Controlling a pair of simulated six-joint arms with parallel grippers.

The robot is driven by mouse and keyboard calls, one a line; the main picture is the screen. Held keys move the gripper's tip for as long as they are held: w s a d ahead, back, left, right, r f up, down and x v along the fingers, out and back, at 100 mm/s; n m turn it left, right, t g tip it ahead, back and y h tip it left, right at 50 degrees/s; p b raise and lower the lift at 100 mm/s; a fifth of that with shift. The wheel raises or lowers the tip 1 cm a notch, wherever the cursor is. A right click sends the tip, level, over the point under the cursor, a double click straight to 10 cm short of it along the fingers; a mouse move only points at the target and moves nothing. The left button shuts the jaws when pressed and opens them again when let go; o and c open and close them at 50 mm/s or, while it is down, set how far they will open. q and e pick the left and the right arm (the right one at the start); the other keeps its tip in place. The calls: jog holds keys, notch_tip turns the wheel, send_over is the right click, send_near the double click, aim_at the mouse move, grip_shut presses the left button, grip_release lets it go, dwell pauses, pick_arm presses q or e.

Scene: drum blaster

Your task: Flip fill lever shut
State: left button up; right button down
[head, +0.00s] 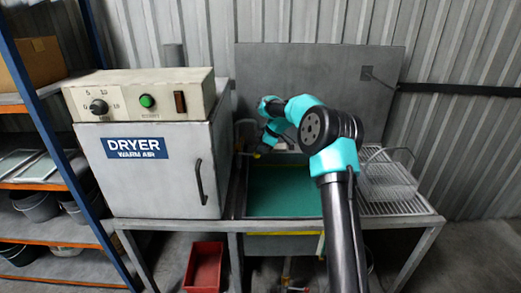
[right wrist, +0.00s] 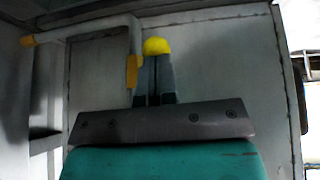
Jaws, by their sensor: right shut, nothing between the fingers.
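My right gripper (head: 263,149) reaches over the back left of the tub (head: 234,200), close to its back wall. In the right wrist view its fingers (right wrist: 155,78) are together, with nothing held between them. A rounded yellow end (right wrist: 156,46) shows just beyond the fingertips; I cannot tell whether they touch it. A grey pipe (right wrist: 90,30) bends down just left of the fingers and has an orange-yellow piece (right wrist: 133,72) at its lower end. Which yellow part is the fill lever is unclear. In the head view the lever is too small to make out. My left gripper is not in view.
The tub holds green liquid (head: 280,190). A dryer (head: 155,150) stands left of it. A wire basket (head: 390,172) sits on a rack at the right. A red bin (head: 205,268) is on the floor. A grey backboard (head: 320,85) rises behind.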

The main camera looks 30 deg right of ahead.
jog(key=v, duration=1.3)
jog(key=shift+a+r, duration=0.25)
jog(key=shift+r, duration=0.15)
jog(key=shift+s, duration=0.15)
